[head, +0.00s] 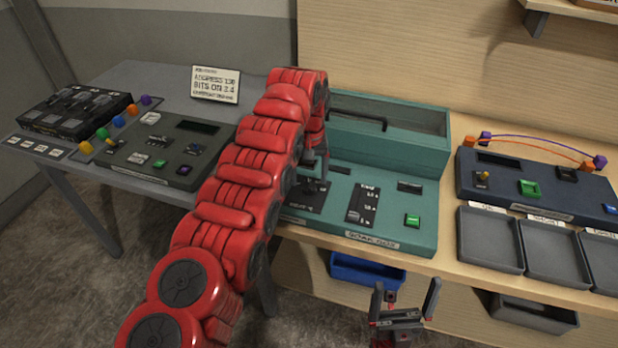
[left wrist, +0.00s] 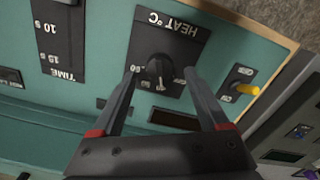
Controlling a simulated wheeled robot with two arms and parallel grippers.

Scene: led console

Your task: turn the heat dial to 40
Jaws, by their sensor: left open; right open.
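The black heat dial (left wrist: 160,68) sits on a dark plate marked HEAT °C, seen upside down in the left wrist view, on a teal console (head: 425,245). My left gripper (left wrist: 161,74) is open, with one fingertip on each side of the dial. I cannot tell whether the fingers touch it. The scale numbers are partly covered, so the setting cannot be read. In the head view my left gripper (head: 316,172) comes down over the dial's plate and hides most of the dial. My right gripper (head: 404,306) is open and empty, in front of the table edge.
The console also has a time slider (head: 363,204), a green button (head: 412,220) and a yellow-tipped toggle (left wrist: 247,89) near the dial. A glass-fronted teal box (head: 400,135) rises behind. Grey trays (head: 490,240) and a blue console (head: 545,190) stand right.

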